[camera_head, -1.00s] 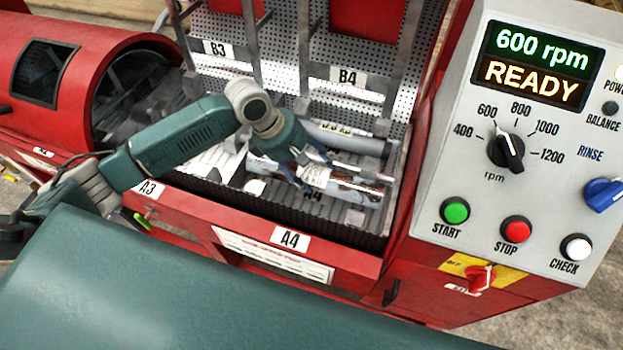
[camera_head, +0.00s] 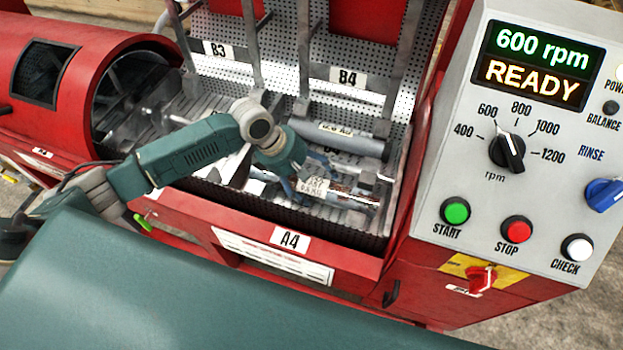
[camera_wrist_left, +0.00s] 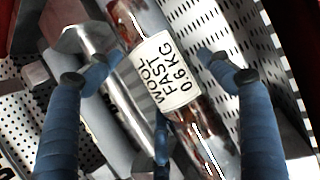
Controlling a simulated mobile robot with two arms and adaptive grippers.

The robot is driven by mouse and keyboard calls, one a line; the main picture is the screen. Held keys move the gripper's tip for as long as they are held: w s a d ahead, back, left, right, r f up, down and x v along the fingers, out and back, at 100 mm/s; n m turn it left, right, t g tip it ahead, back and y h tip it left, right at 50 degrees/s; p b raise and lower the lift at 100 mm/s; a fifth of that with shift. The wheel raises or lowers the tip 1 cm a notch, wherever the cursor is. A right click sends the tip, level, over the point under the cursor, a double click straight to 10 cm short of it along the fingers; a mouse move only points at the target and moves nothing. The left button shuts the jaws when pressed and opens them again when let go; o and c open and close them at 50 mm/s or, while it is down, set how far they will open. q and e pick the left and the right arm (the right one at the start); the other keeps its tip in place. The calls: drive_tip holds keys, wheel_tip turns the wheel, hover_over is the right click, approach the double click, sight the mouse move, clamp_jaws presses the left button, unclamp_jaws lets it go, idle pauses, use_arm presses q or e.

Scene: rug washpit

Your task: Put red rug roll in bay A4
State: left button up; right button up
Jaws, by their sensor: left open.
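The red rug roll (camera_head: 358,193) is a wrapped, red-patterned roll with a white label. It lies in the bay behind the A4 plate (camera_head: 290,240) on the red front edge. In the left wrist view the roll (camera_wrist_left: 165,75) runs diagonally, and its label reads "WOOL FAST 0.6 KG". My left gripper (camera_head: 312,172) is over the roll in the bay. In the left wrist view its blue fingers (camera_wrist_left: 155,75) are spread, one on each side of the roll. The roll's left end is partly hidden by my gripper. My right gripper is not in view.
A grey labelled roll (camera_head: 340,137) lies behind, towards bay B4 (camera_head: 347,78). Grey upright bars and a perforated back wall stand behind the bays. A control panel (camera_head: 545,140) reading "600 rpm READY" is on the right. An open red drum (camera_head: 100,85) is at left.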

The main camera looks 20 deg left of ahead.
use_arm(q)
drive_tip(key=shift+r, duration=0.1)
drive_tip(key=v, duration=1.2)
drive_tip(key=shift+p, duration=0.3)
idle(0.7)
